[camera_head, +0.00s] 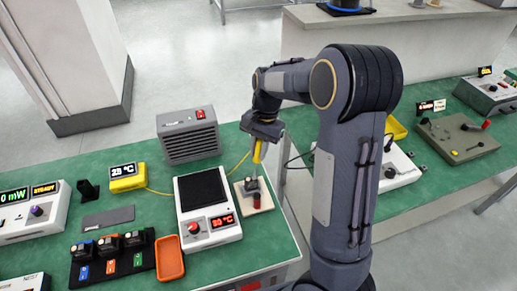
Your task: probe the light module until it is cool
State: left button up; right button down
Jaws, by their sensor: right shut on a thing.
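My right gripper (261,142) is shut on a yellow probe (258,153), which points down. A light module (251,184), small and dark, sits on a pale fixture (264,205) with a red knob. The probe's thin tip is at or just above the module; I cannot tell whether they touch. A yellow cable runs from the probe to a yellow thermometer (127,184), whose display reads about 29 °C. My left gripper is not in view.
A hot plate unit (211,232) with a red display stands left of the fixture. A grey vented box (188,148) is behind it. An orange tray (170,271) and a black rack (148,273) with modules lie left. A meter (32,224) reads 0 mW. My right arm hides the middle right.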

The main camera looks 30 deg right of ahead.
aim_at(259, 141)
jog(key=shift+r+p, duration=2.35)
jog(key=shift+r, duration=0.45)
